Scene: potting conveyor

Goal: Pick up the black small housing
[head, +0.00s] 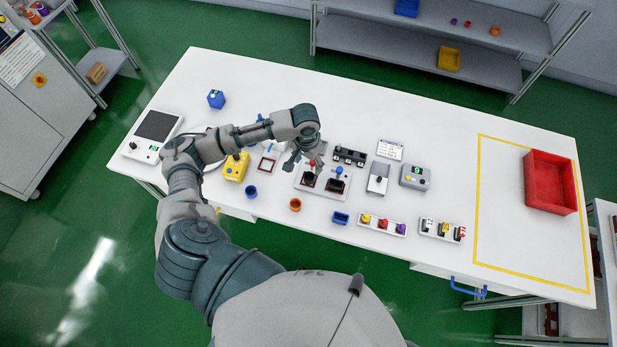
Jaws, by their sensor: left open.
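A light grey tray (312,192) lies near the middle of the white table. Two dark, box-like parts sit on it: a black one (335,186) with a blue knob at its top, and a dark reddish one (309,180) partly behind my gripper. A row of small black blocks (349,156) stands just behind the tray, to its right. I cannot tell for certain which of these is the black small housing. My left gripper (306,161) is open and empty, pointing down above the tray's far left part. My right gripper is out of view.
A grey device with a lever (378,180) and a grey box with a display (415,177) stand to the right. A yellow device (236,168) is left. A red bin (549,182) is far right.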

